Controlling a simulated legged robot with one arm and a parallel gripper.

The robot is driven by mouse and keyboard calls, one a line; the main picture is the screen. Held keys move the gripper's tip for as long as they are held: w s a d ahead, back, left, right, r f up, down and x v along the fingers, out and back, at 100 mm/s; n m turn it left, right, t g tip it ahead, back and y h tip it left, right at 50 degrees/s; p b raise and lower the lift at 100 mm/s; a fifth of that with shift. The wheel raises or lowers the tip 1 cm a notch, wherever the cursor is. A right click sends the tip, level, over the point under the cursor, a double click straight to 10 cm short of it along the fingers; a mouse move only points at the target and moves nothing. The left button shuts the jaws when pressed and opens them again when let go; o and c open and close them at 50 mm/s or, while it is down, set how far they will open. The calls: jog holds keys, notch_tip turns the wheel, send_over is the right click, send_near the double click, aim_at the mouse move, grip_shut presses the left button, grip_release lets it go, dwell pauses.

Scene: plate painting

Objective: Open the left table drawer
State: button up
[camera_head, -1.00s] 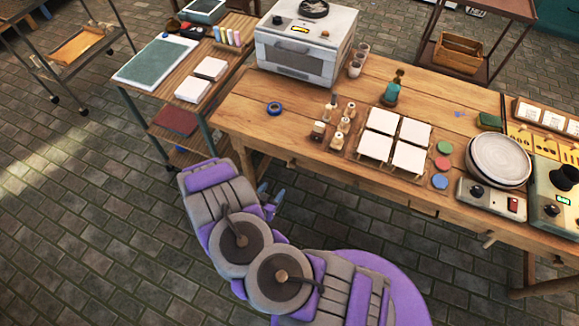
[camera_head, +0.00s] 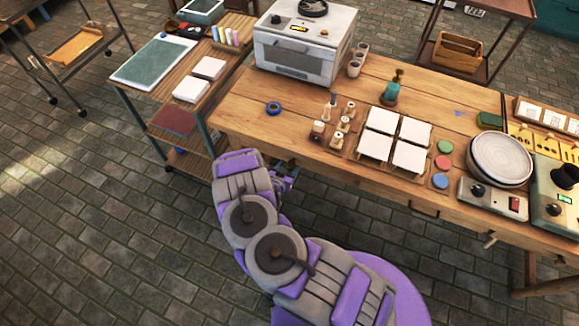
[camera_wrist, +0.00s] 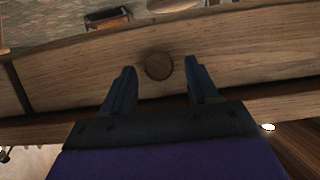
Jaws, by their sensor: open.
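The wooden table (camera_head: 236,118) stands ahead of me, and the left part of its front edge is partly behind my arm. My gripper (camera_head: 283,178) is at that front edge, left of the table's middle. In the wrist view, a wooden drawer front (camera_wrist: 230,50) fills the upper middle. A round dark wooden knob (camera_wrist: 158,66) sits on it. My gripper (camera_wrist: 160,78) is open, with one dark finger on each side of the knob and visible gaps between. In the head view my arm hides the knob.
The tabletop holds a kiln (camera_head: 305,45), blue tape (camera_head: 273,108), small bottles, white tiles (camera_head: 376,145) and a round plate (camera_head: 499,159). Another drawer handle (camera_head: 424,211) shows farther right. A shelf cart (camera_head: 180,90) stands at the left. The paved floor (camera_head: 90,220) is clear.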

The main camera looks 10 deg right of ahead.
jog(key=shift+x, duration=0.75)
grip_shut()
